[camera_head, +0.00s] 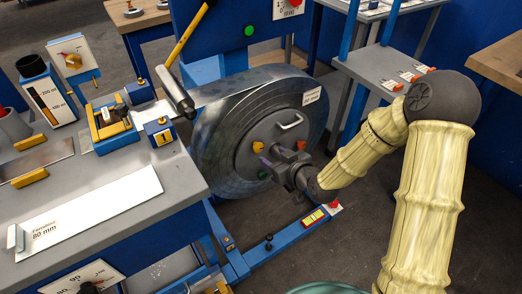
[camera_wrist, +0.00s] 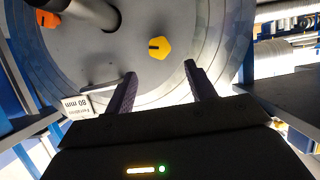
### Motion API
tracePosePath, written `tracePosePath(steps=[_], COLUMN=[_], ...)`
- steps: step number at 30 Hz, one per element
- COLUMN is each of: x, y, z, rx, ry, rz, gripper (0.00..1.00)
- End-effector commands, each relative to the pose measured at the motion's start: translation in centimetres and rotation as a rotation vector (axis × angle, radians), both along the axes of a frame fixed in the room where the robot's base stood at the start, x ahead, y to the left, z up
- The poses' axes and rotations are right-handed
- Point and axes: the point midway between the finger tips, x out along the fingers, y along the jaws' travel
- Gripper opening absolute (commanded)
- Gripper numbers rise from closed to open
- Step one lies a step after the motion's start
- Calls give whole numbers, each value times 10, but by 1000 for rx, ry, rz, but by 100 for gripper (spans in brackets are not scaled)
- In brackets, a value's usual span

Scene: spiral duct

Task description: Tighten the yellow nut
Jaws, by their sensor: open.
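The yellow nut (camera_head: 258,147) is on the grey face of the large round drum. In the wrist view, it (camera_wrist: 158,47) is a yellow five-sided knob with a dark slot mark, seen just beyond the fingertips and between their lines. My gripper (camera_head: 270,160) is open in front of the drum face, close to the nut. Its two dark fingers also show in the wrist view (camera_wrist: 160,72), with nothing between them. The nut appears apart from the fingers; the exact gap is hard to judge.
A pale handle (camera_head: 291,122) is on the drum face, beside one finger in the wrist view. An orange-red knob (camera_head: 301,145) and a green knob (camera_head: 263,174) are also on the face. A grey workbench (camera_head: 110,190) stands left; a blue floor rail (camera_head: 270,250) runs below.

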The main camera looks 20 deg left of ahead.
Motion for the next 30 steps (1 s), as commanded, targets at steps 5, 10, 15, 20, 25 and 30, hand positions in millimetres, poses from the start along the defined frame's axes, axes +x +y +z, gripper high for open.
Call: tracePosePath(steps=[5,10,15,20,25,30], x=[19,37,48,51,50,50], y=[23,43,56,59,58,58], z=[-14,-25,-32,-32,-32,-32], rx=[2,1,0,0,0,0], ry=[0,0,0,0,0,0], rz=[1,1,-1,-1,-1,-1], gripper=[55,55,55,55,55,24])
